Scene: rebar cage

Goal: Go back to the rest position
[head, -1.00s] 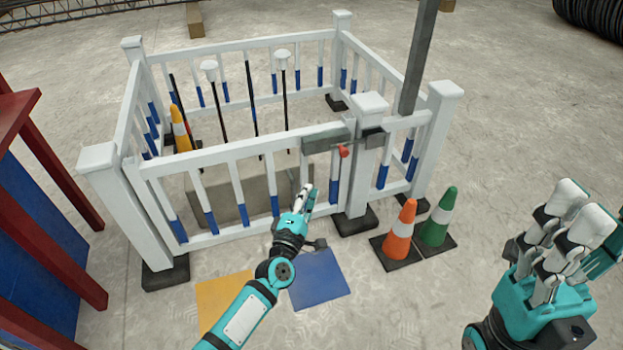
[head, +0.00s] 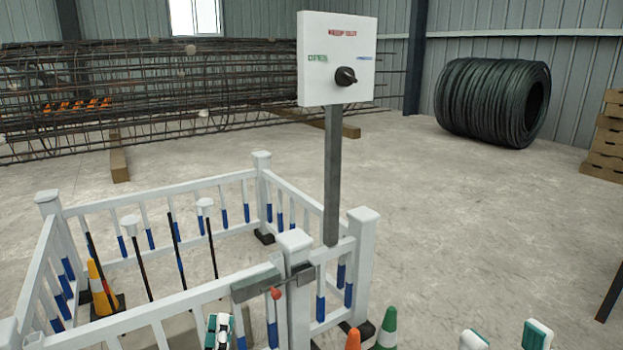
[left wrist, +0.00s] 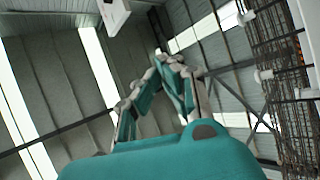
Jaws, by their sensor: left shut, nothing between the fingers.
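My left gripper (head: 219,328) shows at the bottom of the head view, in front of the white fence, with only its upper part in the frame. In the left wrist view its fingers (left wrist: 172,75) are shut and empty, pointing up toward the roof. My right gripper (head: 505,337) shows only as two white and teal fingertips at the bottom edge, apart from each other with nothing seen between them. The rest of both arms is out of the head view.
The white fence (head: 165,312) with a grey latch and red knob (head: 276,294) stands close in front. A control box (head: 338,58) rises on a post. An orange cone (head: 353,339) and a green cone (head: 388,330) stand at its right. Open floor (head: 470,230) lies right.

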